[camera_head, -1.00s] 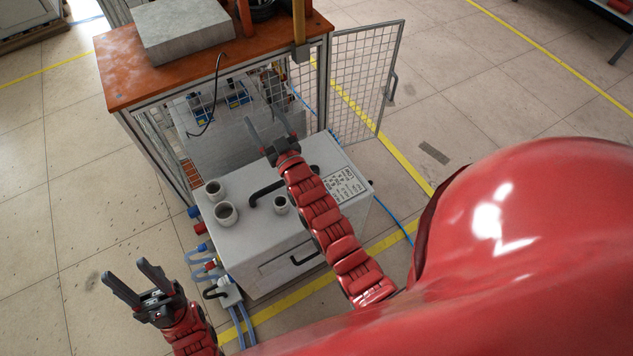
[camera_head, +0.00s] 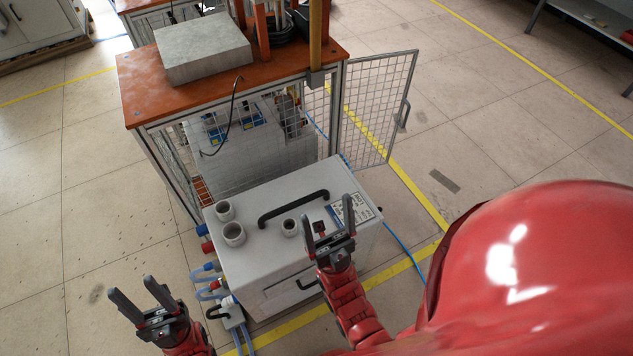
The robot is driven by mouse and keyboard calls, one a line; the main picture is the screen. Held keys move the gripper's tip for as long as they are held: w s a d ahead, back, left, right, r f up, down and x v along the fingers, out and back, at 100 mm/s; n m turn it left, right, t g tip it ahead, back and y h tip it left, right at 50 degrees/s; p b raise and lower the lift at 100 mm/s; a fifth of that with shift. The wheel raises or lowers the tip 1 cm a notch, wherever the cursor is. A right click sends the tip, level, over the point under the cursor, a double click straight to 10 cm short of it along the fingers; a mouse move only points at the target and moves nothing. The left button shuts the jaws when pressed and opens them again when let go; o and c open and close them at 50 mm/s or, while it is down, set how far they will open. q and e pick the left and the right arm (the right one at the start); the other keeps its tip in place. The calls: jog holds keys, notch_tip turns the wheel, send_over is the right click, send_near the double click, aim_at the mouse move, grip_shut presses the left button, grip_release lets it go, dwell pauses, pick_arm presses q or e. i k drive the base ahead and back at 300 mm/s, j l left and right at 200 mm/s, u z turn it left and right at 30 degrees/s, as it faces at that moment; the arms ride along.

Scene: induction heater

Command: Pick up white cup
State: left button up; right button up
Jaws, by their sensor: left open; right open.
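Three off-white, round, open-topped pieces stand on the grey-white box (camera_head: 300,257). Two are at its left end, a smaller one (camera_head: 224,211) behind a wider one (camera_head: 233,235). The third, a small one (camera_head: 290,228), is near the middle. I cannot tell which is the white cup, or whether these are cups or fittings. My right gripper (camera_head: 327,212) is open and empty over the front right of the box, right of the small middle piece. My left gripper (camera_head: 131,288) is open and empty, left of the box and apart from it.
A black handle (camera_head: 293,207) arches over the box top behind the middle piece. An orange-topped bench (camera_head: 285,68) with a grey block (camera_head: 203,48) stands behind. Its mesh door (camera_head: 375,110) is open. Blue hoses (camera_head: 237,318) run by the box's left side.

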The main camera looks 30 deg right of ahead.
aim_at(289, 224)
jog(key=z, duration=0.45)
jog(key=i+j+z, duration=0.1)
jog(key=j+z, duration=0.55)
jog(key=z, duration=0.15)
jog(key=j+z, duration=0.4)
jog(key=i, duration=0.05)
